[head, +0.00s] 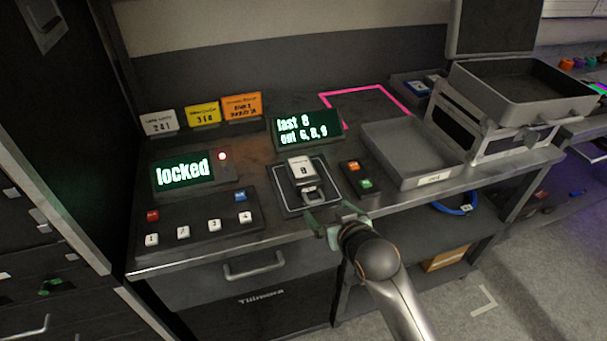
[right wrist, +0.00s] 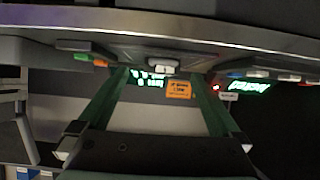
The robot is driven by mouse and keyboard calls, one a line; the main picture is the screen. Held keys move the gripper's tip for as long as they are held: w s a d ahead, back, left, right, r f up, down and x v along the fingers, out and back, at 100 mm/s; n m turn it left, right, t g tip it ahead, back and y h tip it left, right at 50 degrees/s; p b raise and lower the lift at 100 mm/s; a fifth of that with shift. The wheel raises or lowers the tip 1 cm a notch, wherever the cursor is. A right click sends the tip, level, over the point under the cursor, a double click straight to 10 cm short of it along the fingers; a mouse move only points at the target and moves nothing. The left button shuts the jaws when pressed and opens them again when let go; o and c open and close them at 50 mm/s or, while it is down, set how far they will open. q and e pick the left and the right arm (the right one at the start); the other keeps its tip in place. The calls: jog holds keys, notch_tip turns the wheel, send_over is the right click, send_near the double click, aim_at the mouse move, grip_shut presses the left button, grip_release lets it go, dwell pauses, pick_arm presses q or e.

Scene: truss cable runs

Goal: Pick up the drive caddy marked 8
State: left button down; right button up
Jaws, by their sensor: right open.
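A drive caddy (head: 301,168) with a pale top and a dark handle at its front lies on a dark, white-outlined pad (head: 283,197) on the bench. Its small label is too blurred to read for sure. A pale block between my fingertips in the right wrist view (right wrist: 163,67) looks like the same caddy. My right gripper (head: 329,222) is open and empty, at the bench's front edge, just in front of the caddy and apart from it. My left gripper is not in view.
A screen (head: 306,129) behind the caddy reads "last 8" and "out 6, 8, 9". A "locked" screen (head: 183,171) and button panel (head: 205,222) stand left. A two-button box (head: 357,177), grey tray (head: 408,147) and raised bin (head: 522,88) stand right. A pink outline (head: 368,88) lies behind.

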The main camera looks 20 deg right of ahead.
aim_at(308, 181)
jog(key=w, duration=0.1)
jog(key=w+r, duration=0.1)
jog(key=w+r+t, duration=0.1)
jog(key=shift+a, duration=0.25)
jog(key=x, duration=0.6)
jog(key=shift+w+a+b, duration=0.1)
jog(key=shift+b, duration=0.2)
jog(key=shift+x, duration=3)
jog(key=shift+a+r, duration=0.1)
